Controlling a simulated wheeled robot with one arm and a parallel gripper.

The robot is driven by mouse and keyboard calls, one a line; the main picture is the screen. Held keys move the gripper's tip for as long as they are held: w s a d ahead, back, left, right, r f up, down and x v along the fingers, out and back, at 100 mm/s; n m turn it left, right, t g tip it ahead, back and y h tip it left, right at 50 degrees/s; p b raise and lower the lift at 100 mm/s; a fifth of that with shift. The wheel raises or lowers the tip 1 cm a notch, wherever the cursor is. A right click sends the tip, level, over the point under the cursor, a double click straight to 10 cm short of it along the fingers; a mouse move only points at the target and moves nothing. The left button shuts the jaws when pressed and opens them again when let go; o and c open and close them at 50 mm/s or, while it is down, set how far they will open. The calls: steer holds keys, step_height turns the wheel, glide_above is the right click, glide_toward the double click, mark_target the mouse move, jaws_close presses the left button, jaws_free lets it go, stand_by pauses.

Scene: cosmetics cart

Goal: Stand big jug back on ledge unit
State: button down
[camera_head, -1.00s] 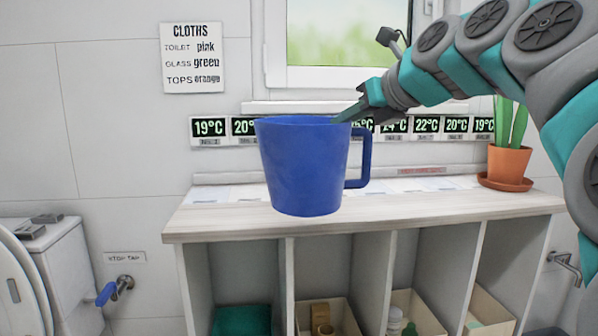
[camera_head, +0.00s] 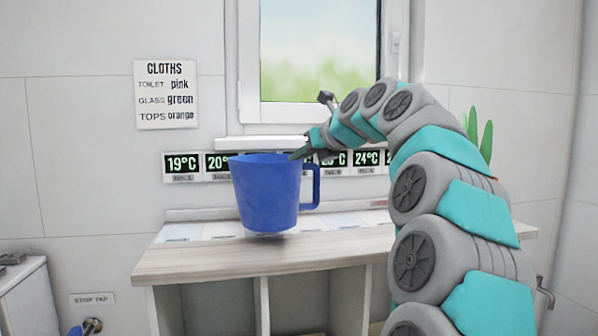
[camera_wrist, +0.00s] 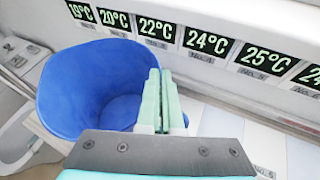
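The big blue jug (camera_head: 265,197) is upright in the head view, with its handle on the right. It is over the top of the ledge unit (camera_head: 200,258), well back from the front edge. A small dark shadow shows just under its base; the base looks slightly above the top, though contact is hard to judge. My gripper (camera_head: 298,154) reaches in from the right and is shut on the jug's rim at the handle side. In the wrist view, the fingers (camera_wrist: 157,100) are close together at the rim of the open, empty-looking jug (camera_wrist: 75,95). The handle is mostly hidden there.
Temperature displays (camera_head: 182,166) line the wall behind the ledge, below the window (camera_head: 320,50). Pale label cards (camera_head: 222,229) lie along the back of the ledge. A plant (camera_head: 487,138) stands at right, partly behind my arm. The ledge's front strip is clear.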

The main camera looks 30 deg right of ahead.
mark_target(303, 169)
steer(key=shift+f, duration=1.7)
steer(key=c, duration=1.1)
jaws_free()
steer(key=shift+f, duration=0.1)
steer(key=v, duration=1.2)
steer(key=shift+s+b, duration=0.15)
steer(key=shift+b, duration=0.15)
